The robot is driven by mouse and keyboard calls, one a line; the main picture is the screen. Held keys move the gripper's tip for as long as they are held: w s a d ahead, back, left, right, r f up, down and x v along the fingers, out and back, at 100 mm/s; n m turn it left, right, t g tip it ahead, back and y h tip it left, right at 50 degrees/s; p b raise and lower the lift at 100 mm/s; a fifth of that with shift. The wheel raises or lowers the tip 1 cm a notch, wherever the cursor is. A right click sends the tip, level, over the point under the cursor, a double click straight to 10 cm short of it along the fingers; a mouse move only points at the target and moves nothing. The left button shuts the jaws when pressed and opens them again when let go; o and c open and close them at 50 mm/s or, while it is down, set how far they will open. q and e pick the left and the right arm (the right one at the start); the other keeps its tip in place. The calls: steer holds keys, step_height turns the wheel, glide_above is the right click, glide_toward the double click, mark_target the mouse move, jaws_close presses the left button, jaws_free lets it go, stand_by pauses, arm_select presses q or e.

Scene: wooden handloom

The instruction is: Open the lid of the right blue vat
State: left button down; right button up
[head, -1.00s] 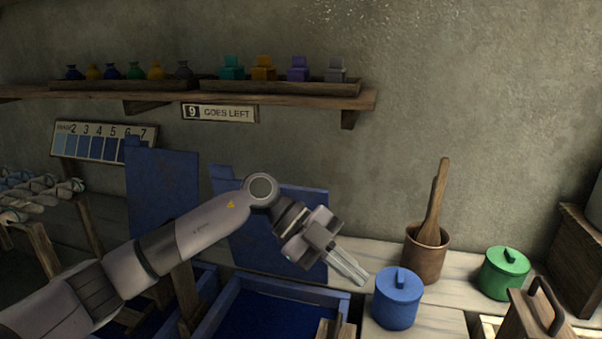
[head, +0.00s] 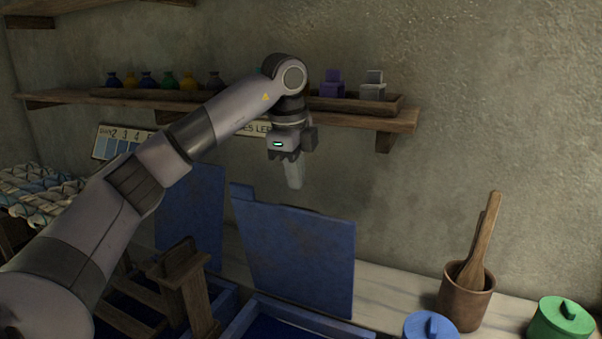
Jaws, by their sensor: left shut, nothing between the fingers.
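The right blue vat (head: 246,322) is at the bottom middle, cut off by the lower edge. Its blue lid (head: 300,255) stands raised, leaning back toward the wall, and dark blue shows inside the vat. A second raised blue lid (head: 192,215) stands to the left, behind my left arm. My left gripper (head: 294,183) is shut and empty, pointing down above the top edge of the right lid; I cannot tell if they touch. My right gripper is not in view.
A wooden shelf (head: 400,121) with bottles and blocks runs along the wall behind my arm. A blue lidded pot (head: 431,327), a wooden mortar with pestle (head: 466,300) and a green lidded pot (head: 562,320) stand to the right. A wooden post (head: 197,300) stands in front of the vats.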

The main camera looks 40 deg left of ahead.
arm_select(q)
steer(key=x, duration=0.7)
steer(key=shift+w+p, duration=0.2)
steer(key=shift+p, duration=0.1)
steer(key=shift+w+a+r+p, duration=0.15)
steer(key=shift+w+p, duration=0.3)
steer(key=shift+w, duration=0.1)
steer(key=shift+w+a+r+p, duration=0.1)
steer(key=shift+w+r+p, duration=0.05)
steer(key=shift+w+p, duration=0.35)
steer(key=shift+w+a+f, duration=0.2)
steer(key=shift+w+a, duration=0.1)
steer(key=shift+w, duration=0.45)
steer(key=shift+r+p, duration=0.1)
steer(key=shift+p, duration=0.2)
